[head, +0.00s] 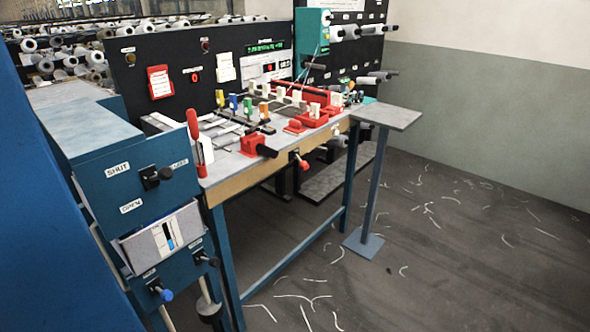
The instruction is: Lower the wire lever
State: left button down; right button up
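No label that I can read names a wire lever, so I cannot tell which part it is. A red-handled lever (194,126) stands upright at the left end of the workbench (240,170), beside the blue cabinet. A lever with a red knob (303,165) sticks out from the bench's front edge. A blue-knobbed lever (165,294) and a black-knobbed lever (211,262) sit low on the cabinet front. Neither of my grippers shows in the head view.
The blue cabinet (130,175) with SHUT and OPEN labels stands close at left. A small side table (390,116) on a post stands right of the bench. White scraps (440,222) litter the floor. The floor at right is otherwise open up to the wall.

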aim_at(304, 165)
jog(key=i+l+z, duration=0.2)
jog(key=i, duration=0.25)
jog(key=i+l+z, duration=0.2)
jog(key=i, duration=0.3)
jog(key=i+j, duration=0.15)
jog(key=j, duration=0.2)
jog(key=i+j+z, duration=0.15)
jog(key=j, duration=0.2)
jog(key=i+j, duration=0.1)
jog(key=j, duration=0.25)
jog(key=i+z, duration=0.05)
